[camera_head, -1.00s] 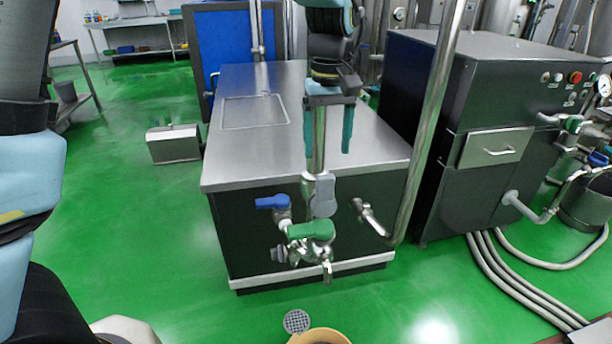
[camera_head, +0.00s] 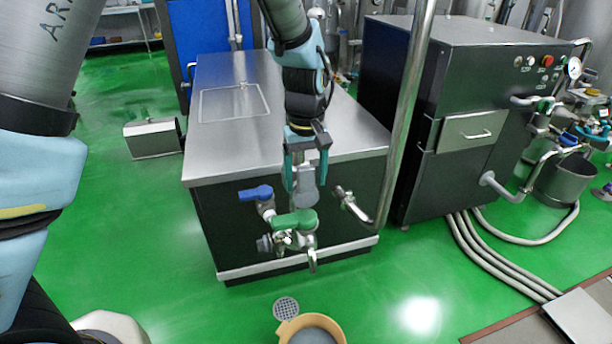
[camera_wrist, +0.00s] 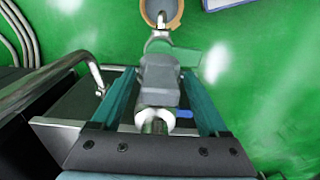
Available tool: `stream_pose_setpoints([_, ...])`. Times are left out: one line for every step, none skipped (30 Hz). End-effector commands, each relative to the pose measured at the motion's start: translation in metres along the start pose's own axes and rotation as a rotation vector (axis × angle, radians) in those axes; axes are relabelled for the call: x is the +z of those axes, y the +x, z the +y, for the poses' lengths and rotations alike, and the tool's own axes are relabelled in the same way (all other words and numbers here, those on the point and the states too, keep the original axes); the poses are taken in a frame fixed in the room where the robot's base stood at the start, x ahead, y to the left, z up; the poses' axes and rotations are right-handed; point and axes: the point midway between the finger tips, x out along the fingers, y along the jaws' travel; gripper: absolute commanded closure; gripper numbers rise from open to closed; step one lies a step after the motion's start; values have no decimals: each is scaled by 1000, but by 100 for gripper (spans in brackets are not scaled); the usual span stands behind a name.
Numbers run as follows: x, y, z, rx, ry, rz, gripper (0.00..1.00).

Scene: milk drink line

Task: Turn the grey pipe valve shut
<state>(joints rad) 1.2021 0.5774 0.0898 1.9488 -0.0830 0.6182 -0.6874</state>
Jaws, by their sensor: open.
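The grey pipe valve (camera_head: 306,192) has a flat grey lever and sits at the top of the pipework on the front of the steel-topped counter. Its lever also shows in the wrist view (camera_wrist: 158,85), pointing up the picture. My gripper (camera_head: 305,178) is open and points down over the valve. In the wrist view its two teal fingers (camera_wrist: 158,72) stand on either side of the grey lever, with a visible gap at each side. The white pipe fitting (camera_wrist: 155,120) shows below the lever. The fingers partly hide the valve in the head view.
A green-handled valve (camera_head: 296,220) sits just below, and a blue-handled valve (camera_head: 256,193) to the left. A bent steel pipe (camera_head: 352,205) is close on the right, near a tall pole (camera_head: 408,115). A tan bucket (camera_head: 312,333) stands on the floor in front.

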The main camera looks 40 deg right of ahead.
Motion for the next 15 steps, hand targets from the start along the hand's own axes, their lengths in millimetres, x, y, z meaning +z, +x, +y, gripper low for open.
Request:
stream_pose_setpoints([0, 0, 0, 0, 0, 0, 22])
stream_pose_setpoints([0, 0, 0, 0, 0, 0, 24])
stream_pose_setpoints([0, 0, 0, 0, 0, 0, 28])
stream_pose_setpoints([0, 0, 0, 0, 0, 0, 31])
stream_pose_setpoints([0, 0, 0, 0, 0, 0, 35])
stream_pose_setpoints([0, 0, 0, 0, 0, 0, 39])
stream_pose_setpoints([0, 0, 0, 0, 0, 0, 43])
stream_pose_setpoints([0, 0, 0, 0, 0, 0, 46])
stream_pose_setpoints([0, 0, 0, 0, 0, 0, 51])
stream_pose_setpoints([0, 0, 0, 0, 0, 0, 54])
stream_pose_setpoints([0, 0, 0, 0, 0, 0, 57])
stream_pose_setpoints([0, 0, 0, 0, 0, 0, 62])
stream_pose_setpoints([0, 0, 0, 0, 0, 0, 65])
stream_pose_setpoints([0, 0, 0, 0, 0, 0, 69])
stream_pose_setpoints([0, 0, 0, 0, 0, 0, 73])
